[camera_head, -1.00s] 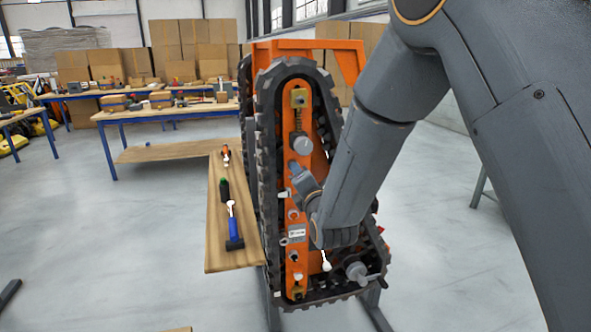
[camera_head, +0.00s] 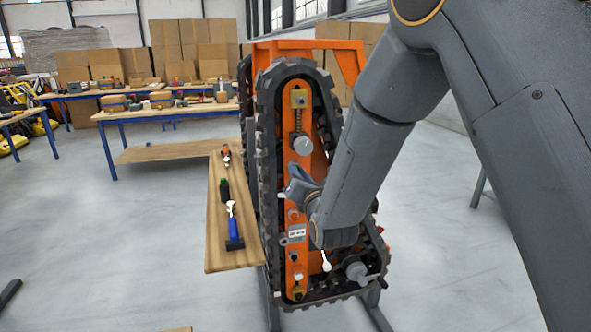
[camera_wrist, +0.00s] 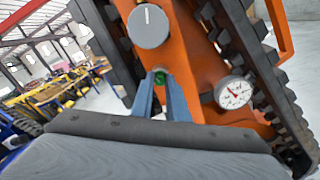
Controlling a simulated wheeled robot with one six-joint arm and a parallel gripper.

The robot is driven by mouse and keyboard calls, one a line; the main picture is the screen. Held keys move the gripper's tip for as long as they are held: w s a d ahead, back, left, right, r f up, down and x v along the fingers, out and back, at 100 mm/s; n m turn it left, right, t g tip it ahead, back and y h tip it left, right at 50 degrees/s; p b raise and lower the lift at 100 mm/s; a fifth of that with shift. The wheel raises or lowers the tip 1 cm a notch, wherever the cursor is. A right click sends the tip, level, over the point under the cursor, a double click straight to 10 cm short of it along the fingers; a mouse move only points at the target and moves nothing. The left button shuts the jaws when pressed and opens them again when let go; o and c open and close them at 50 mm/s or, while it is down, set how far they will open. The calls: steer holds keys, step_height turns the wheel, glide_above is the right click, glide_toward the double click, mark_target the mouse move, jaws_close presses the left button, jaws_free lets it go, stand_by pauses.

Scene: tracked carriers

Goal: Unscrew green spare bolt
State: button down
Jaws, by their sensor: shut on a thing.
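The green spare bolt (camera_wrist: 160,78) shows in the wrist view on the orange side plate of the tracked carrier (camera_head: 299,157), below a grey round knob (camera_wrist: 148,26). Only a small green part of it shows between the fingertips. My gripper (camera_wrist: 159,84) is shut on the green bolt, one finger on each side. In the head view my gripper (camera_head: 290,186) is at the left edge of the orange plate, and the bolt is hidden there by my gripper.
A round dial gauge (camera_wrist: 233,92) sits right of the fingers. Black track (camera_head: 266,170) surrounds the orange plate. A wooden board (camera_head: 222,258) left of the carrier holds a blue-handled tool (camera_head: 232,224) and a green-and-black item (camera_head: 224,190). Floor on the left is open.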

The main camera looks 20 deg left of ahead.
steer(key=c, duration=1.9)
jaws_free()
steer(key=shift+o, duration=0.2)
